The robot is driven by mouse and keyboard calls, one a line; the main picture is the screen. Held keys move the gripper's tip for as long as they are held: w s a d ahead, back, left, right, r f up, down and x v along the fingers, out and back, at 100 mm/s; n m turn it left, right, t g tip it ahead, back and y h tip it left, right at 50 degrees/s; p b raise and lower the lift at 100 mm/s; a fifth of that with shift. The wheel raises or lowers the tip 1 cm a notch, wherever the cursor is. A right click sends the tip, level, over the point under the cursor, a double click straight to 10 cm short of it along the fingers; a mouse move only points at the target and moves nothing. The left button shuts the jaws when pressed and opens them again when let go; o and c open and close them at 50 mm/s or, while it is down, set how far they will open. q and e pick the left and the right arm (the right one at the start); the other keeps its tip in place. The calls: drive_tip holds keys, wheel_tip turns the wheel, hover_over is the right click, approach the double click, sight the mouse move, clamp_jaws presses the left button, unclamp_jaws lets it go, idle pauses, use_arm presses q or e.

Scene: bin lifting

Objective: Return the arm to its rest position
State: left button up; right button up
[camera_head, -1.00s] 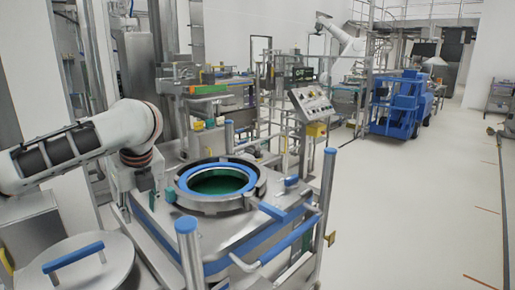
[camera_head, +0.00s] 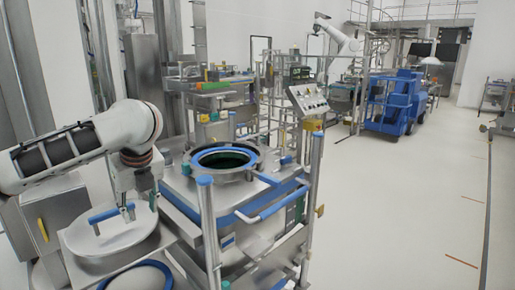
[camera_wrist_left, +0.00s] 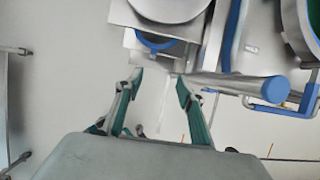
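My left arm (camera_head: 70,150) comes in from the left in the head view, with its forearm bent downward at the wrist. My left gripper (camera_head: 140,208) hangs below it, fingers pointing down, in line with a round metal lid (camera_head: 122,238) that has a blue handle (camera_head: 103,214). I cannot tell the height between them. In the left wrist view the two green-sided fingers (camera_wrist_left: 160,82) stand apart with nothing between them, so the gripper is open and empty. My right gripper is not in view.
A metal station with a round blue-rimmed opening (camera_head: 224,158) stands right of the gripper. A control panel (camera_head: 308,98) and a blue cart (camera_head: 395,100) are behind. Open floor (camera_head: 410,210) lies to the right.

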use_arm(q)
drive_tip(key=s+d+f+n+t+h, duration=0.1)
drive_tip(key=s+d+f+n+h, duration=0.25)
drive_tip(key=d+f, duration=0.55)
drive_tip(key=s+d+f+n+h, duration=0.2)
drive_tip(key=d+f+n+h, duration=0.15)
drive_tip(key=d+f, duration=0.6)
drive_tip(key=s+d+f+n+t+h, duration=0.15)
drive_tip(key=d+f+n+h, duration=0.35)
drive_tip(key=f, duration=0.8)
drive_tip(key=s+a+f+n+t+y, duration=0.2)
drive_tip(key=s+a+f+n, duration=0.3)
drive_tip(key=s, duration=0.5)
drive_tip(key=s+a+f+n+t+y, duration=0.2)
drive_tip(key=s+a+f+n+y, duration=0.3)
drive_tip(key=s+a+f, duration=0.4)
drive_tip(key=s+a+n, duration=0.1)
drive_tip(key=s+a, duration=0.1)
drive_tip(key=a, duration=0.1)
drive_tip(key=shift+f+t, duration=0.35)
drive_tip(key=shift+f, duration=0.05)
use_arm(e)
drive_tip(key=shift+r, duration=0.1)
